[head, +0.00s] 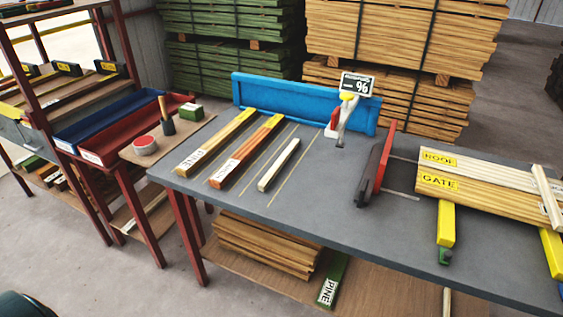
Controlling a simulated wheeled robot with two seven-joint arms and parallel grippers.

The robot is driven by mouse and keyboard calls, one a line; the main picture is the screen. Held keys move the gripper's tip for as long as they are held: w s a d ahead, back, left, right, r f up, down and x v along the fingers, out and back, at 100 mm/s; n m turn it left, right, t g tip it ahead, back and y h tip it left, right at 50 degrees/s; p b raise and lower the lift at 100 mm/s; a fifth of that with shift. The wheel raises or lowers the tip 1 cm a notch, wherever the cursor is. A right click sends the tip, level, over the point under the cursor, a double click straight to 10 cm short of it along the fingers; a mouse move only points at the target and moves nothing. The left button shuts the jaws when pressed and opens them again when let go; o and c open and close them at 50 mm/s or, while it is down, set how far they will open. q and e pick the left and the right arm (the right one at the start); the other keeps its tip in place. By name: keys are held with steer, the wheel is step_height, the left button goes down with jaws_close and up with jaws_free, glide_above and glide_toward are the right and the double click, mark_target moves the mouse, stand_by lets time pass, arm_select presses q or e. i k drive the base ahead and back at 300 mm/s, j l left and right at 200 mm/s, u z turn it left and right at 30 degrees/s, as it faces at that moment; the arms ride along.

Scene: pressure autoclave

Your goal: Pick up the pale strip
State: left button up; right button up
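A short pale strip (279,165) of wood lies flat on the grey table (330,205), a little left of the table's middle. It lies at a slant between thin lines marked on the tabletop, with free surface around it. Another light piece of wood (547,197) lies across the labelled boards at the right edge of the head view and is partly cut off. Neither of my grippers shows in the head view.
Two longer boards with yellow (216,142) and orange (245,151) marks lie left of the strip. A blue panel (275,103) edges the back.

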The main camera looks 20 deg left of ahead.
mark_target(263, 185)
steer(key=i+l+u, duration=0.2)
steer(key=l, duration=0.15)
steer(key=i+l+u, duration=0.15)
steer(key=l, duration=0.2)
steer(key=i+l+u, duration=0.2)
steer(key=l, duration=0.2)
steer(key=l+u, duration=0.15)
steer(key=l, duration=0.25)
